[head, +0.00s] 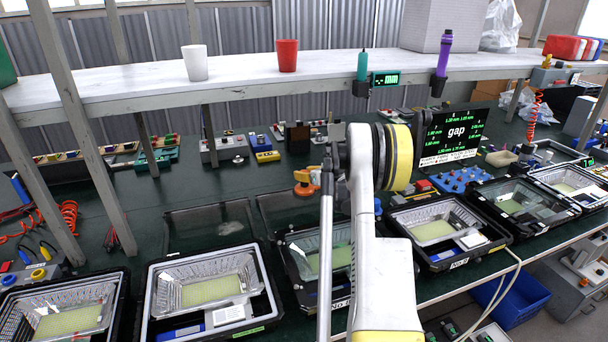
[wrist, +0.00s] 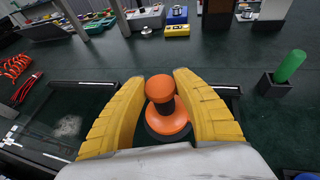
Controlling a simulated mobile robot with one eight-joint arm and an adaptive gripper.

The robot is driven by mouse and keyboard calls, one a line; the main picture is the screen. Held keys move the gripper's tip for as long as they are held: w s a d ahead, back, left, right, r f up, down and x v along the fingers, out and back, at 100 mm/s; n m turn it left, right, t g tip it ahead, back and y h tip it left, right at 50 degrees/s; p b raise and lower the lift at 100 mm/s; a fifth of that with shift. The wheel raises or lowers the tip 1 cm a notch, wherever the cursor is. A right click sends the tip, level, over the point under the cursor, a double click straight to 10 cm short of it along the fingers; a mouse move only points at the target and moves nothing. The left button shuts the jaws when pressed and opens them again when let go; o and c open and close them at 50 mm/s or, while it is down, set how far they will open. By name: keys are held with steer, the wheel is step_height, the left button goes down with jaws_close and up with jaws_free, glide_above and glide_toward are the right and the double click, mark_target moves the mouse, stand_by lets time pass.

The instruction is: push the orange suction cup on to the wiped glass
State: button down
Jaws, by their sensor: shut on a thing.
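The orange suction cup (wrist: 167,118) has a round knob, a narrow dark neck and a wide flange over a black base. In the wrist view it sits between the two yellow fingers of my gripper (wrist: 161,95), which is shut on it. In the head view the cup (head: 305,182) shows beside my arm, which hides most of the gripper. A glass pane (head: 212,222) in a dark frame lies left of the cup; it shows with a pale smear in the wrist view (wrist: 62,118). A second pane (head: 282,210) is near the cup, partly hidden. I cannot tell whether the cup touches glass.
Open floodlight housings (head: 205,290) line the bench's front edge, several on both sides of my arm. A gap display (head: 452,136) stands at the back right. A green marker in a holder (wrist: 288,68) is right of the gripper.

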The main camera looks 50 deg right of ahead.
mark_target(308, 190)
steer(key=shift+f+b, duration=2.25)
steer(key=shift+f, duration=0.65)
steer(key=shift+s+a+f+b, duration=0.1)
steer(key=shift+a+f+b, duration=0.1)
steer(key=shift+f+b, duration=0.6)
stand_by(0.5)
steer(key=shift+r, duration=0.15)
steer(key=shift+d+r+p, duration=0.15)
steer(key=shift+r+p, duration=1.45)
steer(key=shift+r, duration=1.4)
